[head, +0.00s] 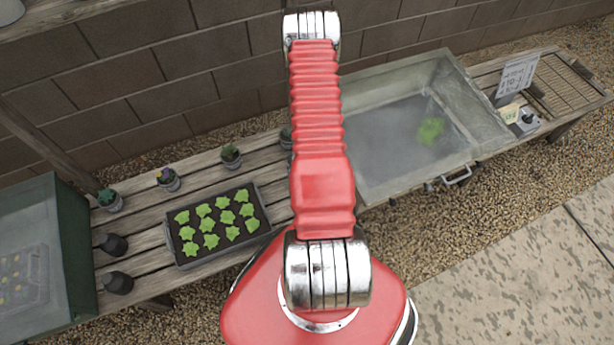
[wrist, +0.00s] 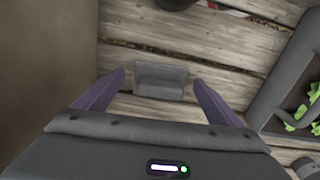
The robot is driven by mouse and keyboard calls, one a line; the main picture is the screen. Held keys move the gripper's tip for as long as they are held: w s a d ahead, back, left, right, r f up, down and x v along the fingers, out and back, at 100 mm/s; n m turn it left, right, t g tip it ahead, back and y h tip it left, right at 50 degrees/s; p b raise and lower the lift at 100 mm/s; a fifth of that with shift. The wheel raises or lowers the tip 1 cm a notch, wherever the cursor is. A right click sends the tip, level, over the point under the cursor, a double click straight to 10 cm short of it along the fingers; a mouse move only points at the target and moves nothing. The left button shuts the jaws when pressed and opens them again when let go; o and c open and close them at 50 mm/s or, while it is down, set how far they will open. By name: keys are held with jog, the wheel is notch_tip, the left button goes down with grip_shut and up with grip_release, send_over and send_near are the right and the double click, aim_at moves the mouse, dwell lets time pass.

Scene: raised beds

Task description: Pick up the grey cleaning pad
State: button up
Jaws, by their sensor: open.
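The grey cleaning pad (wrist: 160,80) lies on the weathered bench slats in the wrist view. It is a small grey block with a raised, ridge-like part along its top. My gripper (wrist: 157,75) is open above the bench. Its two purple fingers stand apart, one on each side of the pad, with a visible gap to it on both sides. The height of the fingertips over the pad is hard to judge. I cannot make out the pad or my gripper in the head view, where my red arm covers the middle of the bench.
A seedling tray (head: 175,243) sits on the bench left of my arm; its rim shows at right in the wrist view (wrist: 273,75). A glass-topped frame (head: 362,180) stands right of my arm. Small potted plants (head: 231,157) line the back.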

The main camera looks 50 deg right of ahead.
jog(key=c, duration=1.1)
jog(key=shift+r, duration=0.1)
jog(key=shift+r, duration=4.95)
